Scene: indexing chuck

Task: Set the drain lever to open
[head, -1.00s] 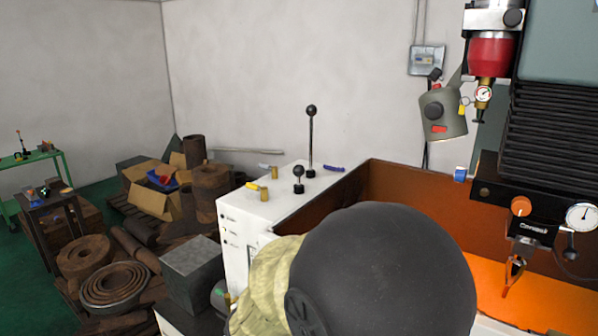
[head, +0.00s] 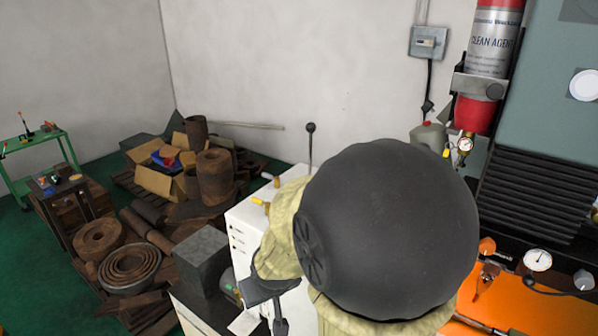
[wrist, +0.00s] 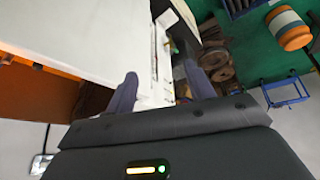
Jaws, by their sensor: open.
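My gripper (wrist: 160,72) is open in the wrist view, its two dark fingers apart with nothing held between them. They are over or beside the white cabinet; the distance to it is unclear. In the head view, the white cabinet (head: 238,243) stands behind my arm. A tall black lever with a ball knob (head: 310,128) rises upright from its top. Two small yellow-ended handles, a rear one (head: 268,177) and a front one (head: 260,202), sit near its left edge. I cannot tell which one is the drain lever. My large dark arm joint hides much of the cabinet top.
An orange tray (head: 530,308) and machine column (head: 555,100) stand on the right. A grey block (head: 203,260) is left of the cabinet. Rusty stock, metal rings (head: 130,272) and a cardboard box (head: 155,180) crowd the left floor. A green cart (head: 40,140) stands beyond.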

